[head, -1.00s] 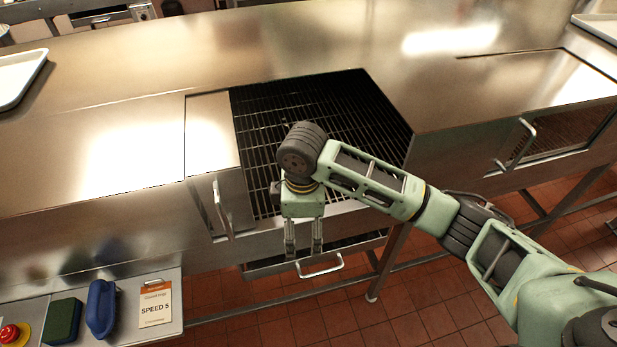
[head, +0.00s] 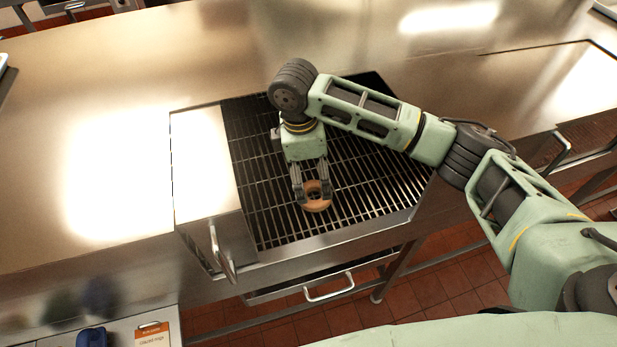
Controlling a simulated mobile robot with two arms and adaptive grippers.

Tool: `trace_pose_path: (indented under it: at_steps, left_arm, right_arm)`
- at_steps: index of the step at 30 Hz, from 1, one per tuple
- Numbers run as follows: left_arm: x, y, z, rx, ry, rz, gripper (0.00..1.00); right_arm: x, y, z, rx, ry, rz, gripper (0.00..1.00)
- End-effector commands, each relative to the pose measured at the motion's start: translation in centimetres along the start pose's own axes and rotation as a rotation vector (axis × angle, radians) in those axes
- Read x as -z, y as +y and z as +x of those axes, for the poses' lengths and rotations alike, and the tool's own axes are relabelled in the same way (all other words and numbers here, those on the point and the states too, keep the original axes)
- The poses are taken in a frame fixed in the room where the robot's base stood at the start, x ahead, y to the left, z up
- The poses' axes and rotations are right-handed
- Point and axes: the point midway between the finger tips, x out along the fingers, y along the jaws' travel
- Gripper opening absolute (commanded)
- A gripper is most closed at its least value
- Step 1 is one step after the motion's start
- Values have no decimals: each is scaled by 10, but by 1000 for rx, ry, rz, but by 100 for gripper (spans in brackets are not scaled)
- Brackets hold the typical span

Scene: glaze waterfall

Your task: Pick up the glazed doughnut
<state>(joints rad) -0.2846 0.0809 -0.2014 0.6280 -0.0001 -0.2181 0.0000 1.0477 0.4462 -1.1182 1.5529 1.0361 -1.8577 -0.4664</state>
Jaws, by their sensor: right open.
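One doughnut (head: 317,206), brown and ring-shaped, is on the dark wire grate near its front part. My right gripper (head: 312,194) points down at it, with its fingers apart at the doughnut's far side. The fingertips overlap the ring in the picture; I cannot tell whether they touch it. Part of the doughnut's far side is hidden by the fingers. My left gripper is not in view.
The wire grate (head: 370,185) is sunk in a steel counter (head: 120,130). A raised steel panel with a handle (head: 221,252) borders it on the left. A drawer handle (head: 329,288) is below. A blue object (head: 92,337) and an orange-topped card (head: 153,335) lie at lower left.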

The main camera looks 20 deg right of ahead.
Motion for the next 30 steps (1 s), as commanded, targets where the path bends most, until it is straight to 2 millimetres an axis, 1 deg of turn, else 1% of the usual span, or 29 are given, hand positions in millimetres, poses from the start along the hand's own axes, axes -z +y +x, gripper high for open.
trace_pose_path:
  at_steps: [5, 12, 16, 18, 21, 27, 29, 30]
  left_arm:
    - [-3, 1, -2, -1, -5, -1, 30]
    - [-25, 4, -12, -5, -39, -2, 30]
    - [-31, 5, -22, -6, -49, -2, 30]
    - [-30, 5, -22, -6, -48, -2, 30]
    - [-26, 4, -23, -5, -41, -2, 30]
    - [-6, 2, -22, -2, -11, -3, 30]
    - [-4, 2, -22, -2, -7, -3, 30]
    - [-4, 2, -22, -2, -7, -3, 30]
  right_arm:
    - [0, -1, 9, 3, 0, 0, 89]
    - [-1, -2, 35, 3, -1, 0, 89]
    - [-2, -3, 54, 4, -2, 2, 89]
    - [-1, -3, 66, 3, -2, 1, 89]
    - [-1, -2, 75, 0, 0, 1, 89]
    - [0, -2, 78, -2, 1, 0, 89]
    - [0, -2, 78, -1, 1, 1, 89]
    - [0, -2, 78, -1, 1, 1, 85]
